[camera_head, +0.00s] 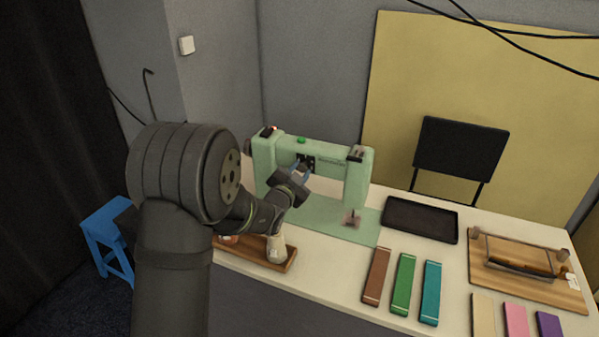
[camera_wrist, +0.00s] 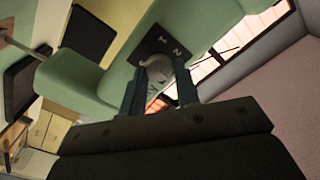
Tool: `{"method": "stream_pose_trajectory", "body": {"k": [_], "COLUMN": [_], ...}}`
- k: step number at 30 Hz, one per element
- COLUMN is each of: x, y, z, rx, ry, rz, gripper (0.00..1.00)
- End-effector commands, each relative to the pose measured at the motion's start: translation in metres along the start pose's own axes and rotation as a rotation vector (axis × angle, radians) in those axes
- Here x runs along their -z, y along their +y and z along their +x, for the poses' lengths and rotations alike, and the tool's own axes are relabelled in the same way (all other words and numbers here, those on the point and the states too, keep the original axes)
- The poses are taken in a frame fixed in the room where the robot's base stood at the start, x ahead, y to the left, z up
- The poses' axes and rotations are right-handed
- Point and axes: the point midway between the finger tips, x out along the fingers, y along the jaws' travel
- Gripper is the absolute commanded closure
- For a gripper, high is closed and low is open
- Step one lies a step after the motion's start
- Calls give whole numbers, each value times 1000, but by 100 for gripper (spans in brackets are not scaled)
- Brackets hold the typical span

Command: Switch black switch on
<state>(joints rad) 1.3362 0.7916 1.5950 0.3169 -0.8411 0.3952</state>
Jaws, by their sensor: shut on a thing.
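A pale green machine (camera_head: 330,150) shaped like an arch stands at the back of the table. On its front is a black switch plate (camera_head: 309,160) with white marks, partly hidden by my gripper (camera_head: 302,169). In the wrist view the black plate (camera_wrist: 178,47) shows up close, with the switch's rounded knob (camera_wrist: 159,68), looking grey in this light, sticking out from it. My gripper (camera_wrist: 158,88) has its two dark blue fingers on either side of the knob and is shut on it. The fingers hide part of the knob, and I cannot read its setting clearly.
A wooden tray (camera_head: 290,265) with a pale bottle (camera_head: 277,249) sits under my arm. A black tray (camera_head: 420,218), several coloured blocks (camera_head: 403,284) and a wooden board (camera_head: 550,290) are to the right. A small item (camera_head: 351,218) lies by the machine's right leg.

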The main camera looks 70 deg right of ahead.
Motion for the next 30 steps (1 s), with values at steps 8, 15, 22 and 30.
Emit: {"method": "stream_pose_trajectory", "body": {"k": [8,15,22,30], "x": [0,0,0,-1], "y": [1,2,2,3], "z": [0,0,0,0], "rx": [0,0,0,0], "ry": [1,1,1,1], "rz": [262,489,690,860], "gripper": [94,94,94,94]}}
